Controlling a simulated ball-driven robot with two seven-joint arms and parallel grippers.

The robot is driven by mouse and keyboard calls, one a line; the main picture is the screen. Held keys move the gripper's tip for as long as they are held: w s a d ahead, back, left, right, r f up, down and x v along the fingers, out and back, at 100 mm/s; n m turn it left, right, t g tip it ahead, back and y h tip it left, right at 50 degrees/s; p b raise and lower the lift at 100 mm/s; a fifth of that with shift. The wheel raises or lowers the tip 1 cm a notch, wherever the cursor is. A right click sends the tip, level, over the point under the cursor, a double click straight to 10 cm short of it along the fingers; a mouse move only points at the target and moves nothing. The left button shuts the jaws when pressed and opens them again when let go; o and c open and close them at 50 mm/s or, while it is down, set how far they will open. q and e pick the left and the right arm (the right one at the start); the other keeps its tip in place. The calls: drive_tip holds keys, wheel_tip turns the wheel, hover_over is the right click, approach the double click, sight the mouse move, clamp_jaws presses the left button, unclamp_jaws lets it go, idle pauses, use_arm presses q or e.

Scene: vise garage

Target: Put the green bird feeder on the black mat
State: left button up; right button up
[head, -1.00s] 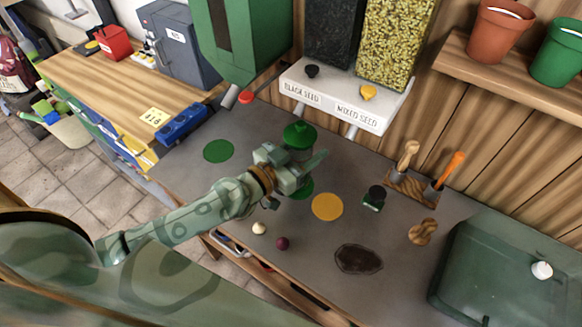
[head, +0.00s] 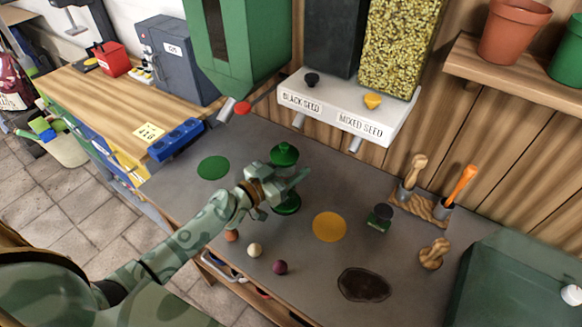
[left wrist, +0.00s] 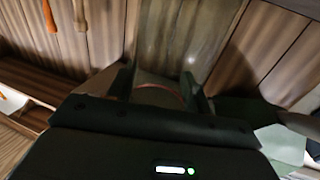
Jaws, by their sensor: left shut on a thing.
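The green bird feeder (head: 286,155) stands upright at the middle of the grey workbench in the head view, with a green domed top and a green dish base (head: 288,205). My left gripper (head: 285,186) is shut around its middle, which the fingers largely hide. In the left wrist view a see-through body with an orange-brown rim (left wrist: 160,92) shows between the fingers (left wrist: 162,98). I cannot tell whether the base touches the bench. The black mat (head: 363,285) is a dark, wavy-edged patch lying bare at the bench's front, right of the feeder. My right gripper is not in view.
A yellow round mat (head: 329,227) and a small dark-lidded jar (head: 380,218) lie right of the feeder. A green round mat (head: 213,168) lies left. Small balls (head: 255,250) sit along the front edge. Seed dispensers on a white shelf (head: 345,112) overhang the back.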

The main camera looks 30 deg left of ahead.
use_arm(q)
drive_tip(key=o, duration=1.2)
drive_tip(key=shift+f, duration=0.1)
drive_tip(key=o, duration=0.3)
drive_tip(key=shift+r, duration=0.25)
drive_tip(key=b+v, duration=0.1)
drive_tip(key=v, duration=1.1)
drive_tip(key=shift+f+b, duration=0.1)
drive_tip(key=shift+b, duration=0.3)
